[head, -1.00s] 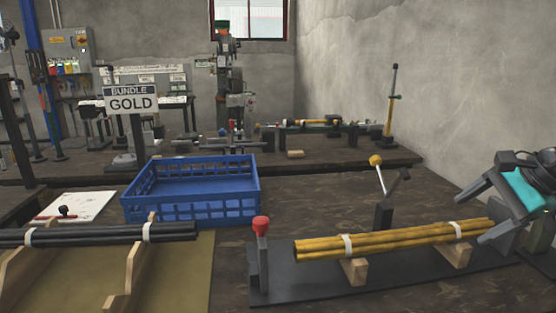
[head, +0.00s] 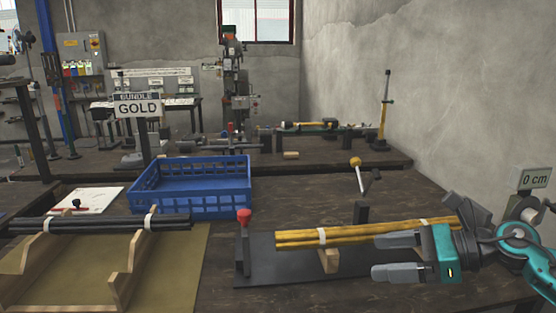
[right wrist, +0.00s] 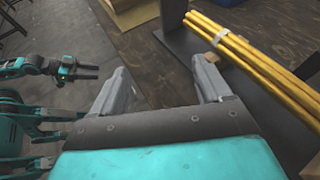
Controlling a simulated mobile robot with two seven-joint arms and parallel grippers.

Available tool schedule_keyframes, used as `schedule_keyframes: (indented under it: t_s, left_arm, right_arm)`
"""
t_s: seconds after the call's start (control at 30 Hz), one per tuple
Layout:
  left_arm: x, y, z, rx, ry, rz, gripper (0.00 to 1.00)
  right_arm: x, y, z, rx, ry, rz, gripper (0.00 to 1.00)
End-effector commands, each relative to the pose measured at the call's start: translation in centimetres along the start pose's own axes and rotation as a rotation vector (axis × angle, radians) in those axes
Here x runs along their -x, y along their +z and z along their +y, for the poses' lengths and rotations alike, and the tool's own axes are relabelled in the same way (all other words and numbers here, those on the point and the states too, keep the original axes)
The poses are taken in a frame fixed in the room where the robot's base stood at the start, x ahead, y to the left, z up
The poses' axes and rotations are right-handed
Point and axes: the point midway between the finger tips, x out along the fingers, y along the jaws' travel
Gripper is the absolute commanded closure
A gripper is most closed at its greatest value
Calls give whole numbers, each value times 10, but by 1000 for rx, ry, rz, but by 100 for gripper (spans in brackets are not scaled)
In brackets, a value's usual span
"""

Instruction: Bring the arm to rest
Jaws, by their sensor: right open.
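My right gripper (head: 380,256) is in the head view at the lower right, with its grey fingers apart and nothing between them. It appears in front of the right part of a bundle of yellow rods (head: 350,234). In the right wrist view the open fingers (right wrist: 160,88) point away over the dark floor and table, and the yellow rods (right wrist: 255,62) lie to their right, apart from them. My left gripper (right wrist: 92,72) shows small at the left of that view; its jaw state is unclear. It is outside the head view.
The yellow bundle lies on wooden supports (head: 328,260) over a dark plate with a red-topped post (head: 244,217). A lever with a yellow knob (head: 355,161) stands behind.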

Motion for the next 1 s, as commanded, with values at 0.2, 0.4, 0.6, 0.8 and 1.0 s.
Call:
schedule_keyframes:
  t_s: [0.2,0.4,0.6,0.8,1.0]
  left_arm:
    - [13,-16,-8,-7,-19,4,57]
    - [25,-21,-11,-12,-30,-4,57]
    - [34,-28,-12,-8,-39,-6,57]
    - [39,-28,-16,-5,-51,-12,57]
    - [40,-28,-18,-6,-55,-10,57]
  right_arm:
    - [-45,13,38,-841,2,-480,22]
    - [-46,-35,52,-1721,-71,-849,22]
    - [-37,-129,104,-2576,-235,-1187,22]
    - [-31,-191,172,2569,341,1184,22]
    - [-30,-206,193,2423,352,1125,22]
